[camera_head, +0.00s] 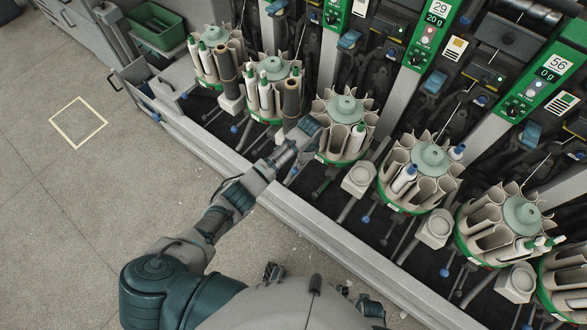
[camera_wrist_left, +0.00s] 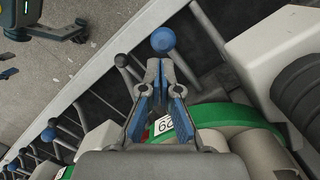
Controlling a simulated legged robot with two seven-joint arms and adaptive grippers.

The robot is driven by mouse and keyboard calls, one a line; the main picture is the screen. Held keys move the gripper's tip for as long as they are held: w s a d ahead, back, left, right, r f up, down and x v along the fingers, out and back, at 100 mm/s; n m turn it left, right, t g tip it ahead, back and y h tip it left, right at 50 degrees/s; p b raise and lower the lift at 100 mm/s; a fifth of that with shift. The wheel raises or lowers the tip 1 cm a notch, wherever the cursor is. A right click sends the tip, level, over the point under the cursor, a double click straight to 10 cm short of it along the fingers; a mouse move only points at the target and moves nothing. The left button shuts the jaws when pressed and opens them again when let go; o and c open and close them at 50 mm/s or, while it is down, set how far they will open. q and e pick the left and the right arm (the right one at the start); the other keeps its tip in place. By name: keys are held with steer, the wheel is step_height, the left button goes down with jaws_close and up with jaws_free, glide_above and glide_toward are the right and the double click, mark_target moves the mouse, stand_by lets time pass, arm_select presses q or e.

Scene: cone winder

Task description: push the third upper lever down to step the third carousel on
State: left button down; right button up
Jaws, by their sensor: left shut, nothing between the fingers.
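The third carousel (camera_head: 345,128) from the left is a ring of beige pockets with a green rim and a grey-green hub; a white bobbin stands in it. My left gripper (camera_head: 308,127) reaches its near-left side, over the row of levers. In the left wrist view the left gripper (camera_wrist_left: 163,72) is shut and empty, its blue-padded fingers meeting at the tips. A blue ball knob (camera_wrist_left: 163,40) of a lever lies just beyond the fingertips. I cannot tell whether they touch. In the head view this lever is hidden by the gripper and arm.
Other carousels (camera_head: 420,170) stand along the machine on both sides. Black-knobbed levers (camera_wrist_left: 120,60) and a further blue-knobbed lever (camera_wrist_left: 48,135) are close by. A grey rail (camera_head: 330,240) edges the machine. The floor, with a yellow square (camera_head: 78,122), is clear at left.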

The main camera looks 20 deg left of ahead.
arm_select(q)
steer(key=shift+w+d+r, duration=0.1)
steer(key=shift+d+r, duration=0.15)
steer(key=shift+r, duration=0.55)
steer(key=shift+w+d+r, duration=0.1)
steer(key=shift+d+r, duration=0.2)
steer(key=shift+r, duration=0.55)
steer(key=shift+w+d+r, duration=0.1)
steer(key=shift+d+r, duration=0.15)
steer(key=shift+r, duration=0.55)
arm_select(e)
steer(key=shift+d, duration=0.2)
steer(key=shift+s, duration=0.1)
steer(key=shift+r, duration=0.1)
arm_select(q)
steer(key=s+a+p, duration=0.5)
steer(key=s+p, duration=0.8)
steer(key=p, duration=0.3)
steer(key=shift+s+f+p, duration=0.25)
steer(key=shift+f+p, duration=0.05)
steer(key=shift+f, duration=0.1)
arm_select(e)
step_height(320, 180, up, 17)
steer(key=w, duration=0.2)
steer(key=shift+w+r+t, duration=0.15)
steer(key=shift+w+t, duration=0.15)
steer(key=shift+w, duration=0.1)
arm_select(q)
steer(key=shift+a, duration=0.15)
